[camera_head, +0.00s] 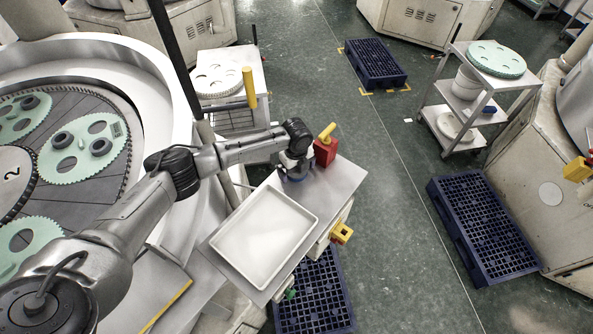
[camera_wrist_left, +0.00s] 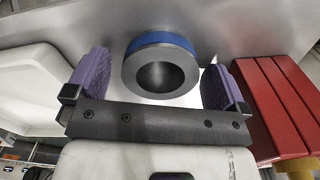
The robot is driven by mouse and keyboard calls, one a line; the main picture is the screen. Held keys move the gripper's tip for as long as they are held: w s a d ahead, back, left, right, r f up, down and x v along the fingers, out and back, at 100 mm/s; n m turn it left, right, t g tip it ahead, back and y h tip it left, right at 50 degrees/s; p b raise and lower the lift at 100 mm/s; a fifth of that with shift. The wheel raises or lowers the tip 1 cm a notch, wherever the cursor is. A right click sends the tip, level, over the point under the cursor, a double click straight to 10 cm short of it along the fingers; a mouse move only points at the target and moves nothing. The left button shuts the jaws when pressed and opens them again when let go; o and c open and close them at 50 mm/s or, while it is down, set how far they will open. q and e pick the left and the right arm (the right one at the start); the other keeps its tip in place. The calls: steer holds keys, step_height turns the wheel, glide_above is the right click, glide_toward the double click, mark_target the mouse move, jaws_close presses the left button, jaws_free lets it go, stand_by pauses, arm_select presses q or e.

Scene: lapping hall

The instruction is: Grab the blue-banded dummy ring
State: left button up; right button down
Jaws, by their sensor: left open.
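The blue-banded dummy ring (camera_wrist_left: 160,52) is a grey, thick-walled ring with a blue band around its outside. In the left wrist view it stands on a metal surface, between the purple finger pads, with a gap on each side. My left gripper (camera_head: 294,169) is open over the grey side table (camera_head: 340,185) in the head view. There the ring is mostly hidden by the gripper, with only a bit of blue showing beneath it. My right gripper is not in view.
A white tray (camera_head: 265,238) lies beside the gripper on the same table. A red block (camera_head: 326,152) with a yellow handle stands close on the other side. The lapping machine (camera_head: 150,75) with green carriers is at left. Dark blue pallets (camera_head: 485,230) lie on the floor.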

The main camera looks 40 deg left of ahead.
arm_select(q)
steer(key=shift+c, duration=0.4)
steer(key=c, duration=1.2)
steer(key=shift+o, duration=0.2)
steer(key=shift+r, duration=0.1)
